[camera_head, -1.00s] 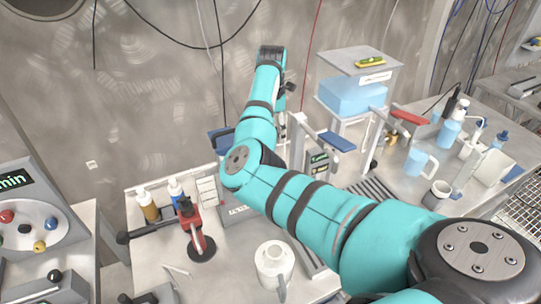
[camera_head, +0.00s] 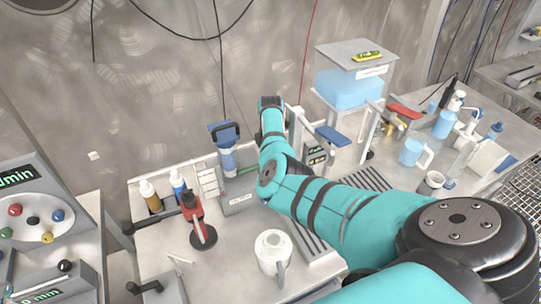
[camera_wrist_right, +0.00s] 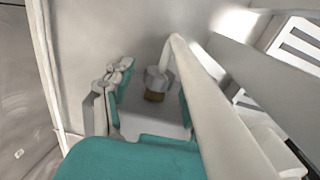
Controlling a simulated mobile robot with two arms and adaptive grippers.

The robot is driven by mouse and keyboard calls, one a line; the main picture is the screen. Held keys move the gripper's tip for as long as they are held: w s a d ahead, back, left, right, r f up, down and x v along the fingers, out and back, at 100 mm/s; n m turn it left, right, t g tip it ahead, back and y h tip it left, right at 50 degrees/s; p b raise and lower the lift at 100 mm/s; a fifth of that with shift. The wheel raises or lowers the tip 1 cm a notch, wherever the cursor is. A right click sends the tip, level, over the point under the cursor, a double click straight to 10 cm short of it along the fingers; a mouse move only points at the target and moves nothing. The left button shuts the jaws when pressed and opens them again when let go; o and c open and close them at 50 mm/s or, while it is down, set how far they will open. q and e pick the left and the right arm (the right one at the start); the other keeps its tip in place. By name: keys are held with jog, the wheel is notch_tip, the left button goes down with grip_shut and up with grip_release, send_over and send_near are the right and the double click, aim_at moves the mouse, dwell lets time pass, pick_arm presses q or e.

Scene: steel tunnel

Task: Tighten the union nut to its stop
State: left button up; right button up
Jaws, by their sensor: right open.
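My right gripper (camera_wrist_right: 152,92) is open, with one teal-padded finger to the left of the fitting and the other partly hidden on the right. The fitting appears between or just beyond the fingers; I cannot tell whether they touch it. In the head view my right arm reaches over the bench toward the wall, and its gripper and the nut are hidden. My left gripper is not in view.
A pale bar (camera_wrist_right: 205,105) crosses close to the right finger in the wrist view. On the bench stand a red tool on a round base (camera_head: 200,225), a white jug (camera_head: 271,252), bottles (camera_head: 150,194), a blue-topped device (camera_head: 226,155) and a red-handled fitting (camera_head: 403,111).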

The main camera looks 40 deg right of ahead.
jog(key=shift+f, duration=0.65)
grip_shut()
jog(key=shift+f+b, duration=0.1)
jog(key=shift+b, duration=0.25)
jog(key=g+b, duration=0.1)
jog(key=b, duration=0.5)
jog(key=g+b, duration=0.1)
jog(key=b, duration=0.5)
jog(key=shift+w+f+y, duration=0.15)
jog(key=shift+f+y, duration=0.05)
jog(key=shift+y, duration=0.1)
jog(key=shift+r+g+b, duration=0.1)
jog(key=shift+g+b, duration=0.2)
jog(key=shift+b, duration=0.15)
jog(key=shift+r, duration=0.25)
